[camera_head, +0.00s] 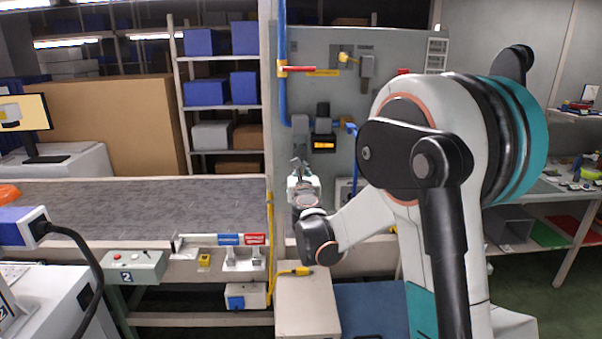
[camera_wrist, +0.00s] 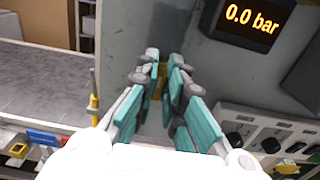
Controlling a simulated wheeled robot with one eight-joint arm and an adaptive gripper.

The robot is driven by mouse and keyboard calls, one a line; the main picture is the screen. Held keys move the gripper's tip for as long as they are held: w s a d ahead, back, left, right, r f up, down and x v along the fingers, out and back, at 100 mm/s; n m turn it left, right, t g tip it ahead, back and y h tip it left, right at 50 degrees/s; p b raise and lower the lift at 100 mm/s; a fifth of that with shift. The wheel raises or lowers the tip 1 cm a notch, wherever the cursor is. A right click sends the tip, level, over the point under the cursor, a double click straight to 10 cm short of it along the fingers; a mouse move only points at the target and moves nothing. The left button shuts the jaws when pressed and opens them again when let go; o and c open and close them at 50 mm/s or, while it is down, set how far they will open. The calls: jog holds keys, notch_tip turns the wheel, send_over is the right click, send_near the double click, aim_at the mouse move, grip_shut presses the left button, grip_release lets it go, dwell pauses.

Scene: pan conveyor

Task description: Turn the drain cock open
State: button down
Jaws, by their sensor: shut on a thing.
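My gripper (camera_head: 299,166) is up against the grey wall panel (camera_head: 330,60), below the dark pressure display (camera_head: 323,143). In the wrist view my gripper (camera_wrist: 163,62) has its teal-padded fingers closed around a small yellow piece, the drain cock (camera_wrist: 157,83). Only a sliver of the cock shows between the fingers, so its turn angle cannot be told. In the head view the cock is hidden behind my gripper. The display reads 0.0 bar in the wrist view (camera_wrist: 247,22).
A blue pipe with a red lever (camera_head: 298,68) runs down the panel's left side. The grey conveyor belt (camera_head: 140,208) lies left. A beige box (camera_head: 307,300) stands below my gripper.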

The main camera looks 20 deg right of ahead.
jog(key=shift+m, duration=0.3)
jog(key=m, duration=0.5)
jog(key=m+b, duration=0.1)
jog(key=m, duration=0.5)
jog(key=d+f+m, duration=0.1)
jog(key=m, duration=0.5)
jog(key=shift+s+d+f, duration=0.1)
jog(key=shift+m, duration=0.3)
dwell(0.4)
jog(key=c, duration=1.8)
grip_release()
jog(key=shift+o, duration=0.6)
jog(key=shift+f, duration=0.1)
